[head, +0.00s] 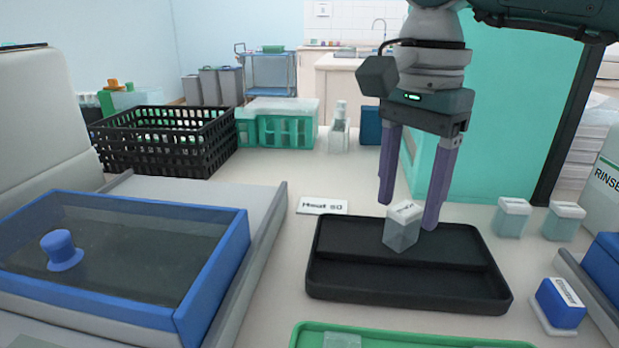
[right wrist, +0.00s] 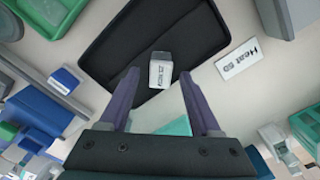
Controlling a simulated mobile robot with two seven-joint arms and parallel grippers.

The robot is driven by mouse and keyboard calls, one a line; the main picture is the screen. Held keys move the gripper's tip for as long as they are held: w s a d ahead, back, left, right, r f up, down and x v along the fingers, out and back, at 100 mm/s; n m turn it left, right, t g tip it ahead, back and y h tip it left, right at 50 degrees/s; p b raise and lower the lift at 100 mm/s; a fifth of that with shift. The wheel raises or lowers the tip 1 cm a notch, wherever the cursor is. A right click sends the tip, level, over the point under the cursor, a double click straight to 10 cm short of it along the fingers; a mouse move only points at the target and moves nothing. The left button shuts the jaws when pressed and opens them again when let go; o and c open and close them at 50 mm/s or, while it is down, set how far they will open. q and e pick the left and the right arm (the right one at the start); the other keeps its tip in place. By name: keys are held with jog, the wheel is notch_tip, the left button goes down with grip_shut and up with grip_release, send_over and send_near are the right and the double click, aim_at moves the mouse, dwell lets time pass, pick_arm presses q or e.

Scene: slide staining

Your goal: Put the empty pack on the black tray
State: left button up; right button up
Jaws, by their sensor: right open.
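The empty pack (head: 402,229) is a small clear box with a white printed lid, standing on the black tray (head: 400,286). In the right wrist view the pack (right wrist: 161,71) lies in front of my fingertips, with the black tray (right wrist: 115,55) around it. My right gripper (head: 408,212) is open, its two purple fingers above the tray, one on each side of the pack's lid in the head view. In the right wrist view the right gripper (right wrist: 158,78) has a wide gap between its fingers. My left gripper is not in view.
Two similar packs (head: 511,217) (head: 563,222) stand to the right, near a blue block (head: 560,303). A green tray (head: 420,338) is in front, and a blue-framed box (head: 120,260) is at left.

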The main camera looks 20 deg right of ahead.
aim_at(404, 209)
notch_tip(404, 209, up, 12)
jog(key=shift+f, duration=0.15)
jog(key=shift+a, duration=0.1)
